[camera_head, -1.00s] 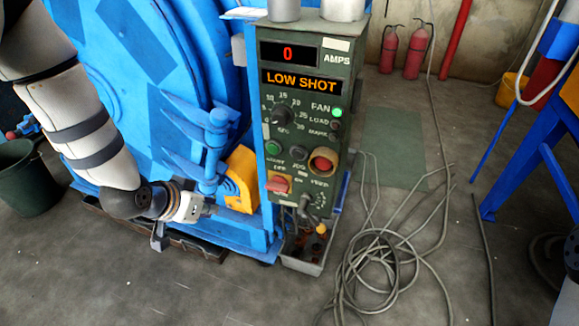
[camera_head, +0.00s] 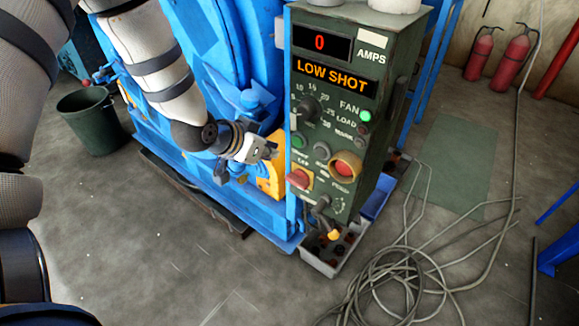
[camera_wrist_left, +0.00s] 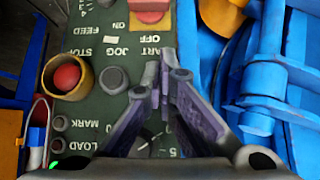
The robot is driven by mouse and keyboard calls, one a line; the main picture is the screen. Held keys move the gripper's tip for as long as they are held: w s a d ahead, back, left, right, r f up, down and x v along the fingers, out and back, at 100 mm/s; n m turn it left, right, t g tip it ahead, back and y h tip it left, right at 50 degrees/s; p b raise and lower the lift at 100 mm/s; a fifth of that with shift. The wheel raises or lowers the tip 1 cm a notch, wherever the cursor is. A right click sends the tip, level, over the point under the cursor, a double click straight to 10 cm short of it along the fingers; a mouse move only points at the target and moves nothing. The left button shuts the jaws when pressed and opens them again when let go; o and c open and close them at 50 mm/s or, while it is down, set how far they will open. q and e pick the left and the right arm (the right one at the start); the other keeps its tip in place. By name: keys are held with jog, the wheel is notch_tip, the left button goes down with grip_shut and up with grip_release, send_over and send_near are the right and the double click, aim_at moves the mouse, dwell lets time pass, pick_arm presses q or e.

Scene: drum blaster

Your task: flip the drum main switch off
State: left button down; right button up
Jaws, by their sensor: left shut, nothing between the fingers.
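The green drum control panel (camera_head: 325,115) stands right of centre in the head view. Its main switch (camera_head: 299,179) is a red handle on a yellow plate at the lower left of the panel face. It also shows at the top edge of the upside-down left wrist view (camera_wrist_left: 150,10), partly cut off, with ON and OFF lettering beside it. My left gripper (camera_head: 269,152) is shut and empty just left of the panel, above the switch's level. In the left wrist view its fingertips (camera_wrist_left: 161,72) lie over the panel face, apart from the switch. My right gripper is not in view.
The blue drum machine (camera_head: 235,60) stands behind my left arm, with a yellow part (camera_head: 271,178) near the gripper. A red button in a yellow ring (camera_head: 345,168) sits right of the switch. A grey tray (camera_head: 325,262) and coiled cables (camera_head: 400,275) lie below.

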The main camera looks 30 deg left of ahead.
pick_arm(q)
jog(key=b, duration=0.3)
send_over(297, 181)
jog(key=a, duration=0.2)
jog(key=f, duration=0.7)
jog(key=shift+s+f, duration=0.3)
jog(key=shift+s, duration=0.1)
notch_tip(297, 181, down, 2)
jog(key=shift+w+f, duration=0.15)
jog(key=shift+f, duration=0.6)
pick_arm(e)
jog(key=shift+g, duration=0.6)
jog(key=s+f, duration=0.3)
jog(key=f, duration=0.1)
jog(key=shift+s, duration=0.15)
